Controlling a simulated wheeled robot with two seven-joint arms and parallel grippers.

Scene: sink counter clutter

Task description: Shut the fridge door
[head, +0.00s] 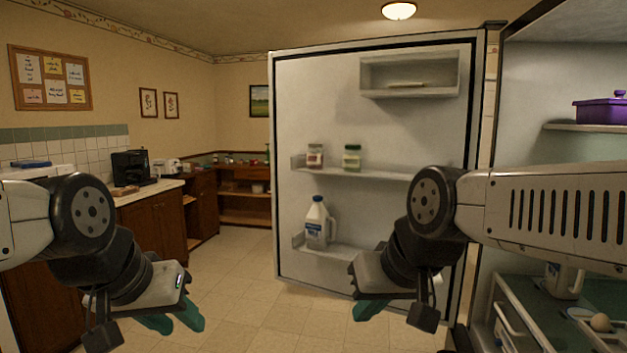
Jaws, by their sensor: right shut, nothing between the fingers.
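The fridge door (330,110) stands wide open in the middle of the head view, its inner face with shelves turned toward me. Its right edge is beside the fridge body (517,110). My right gripper (370,309) is shut and empty, in front of the lower part of the door; whether it touches the door cannot be told. My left gripper (174,322) is to the left of the door, over the floor, with its teal fingers apart and nothing seen between them.
The door shelves hold two jars (351,157) and a milk jug (319,222). Inside the fridge are a purple pot (601,108), a white mug (563,280) and an egg (600,322). A counter (151,190) with a coffee maker (131,168) stands left. Tiled floor (232,262) is clear.

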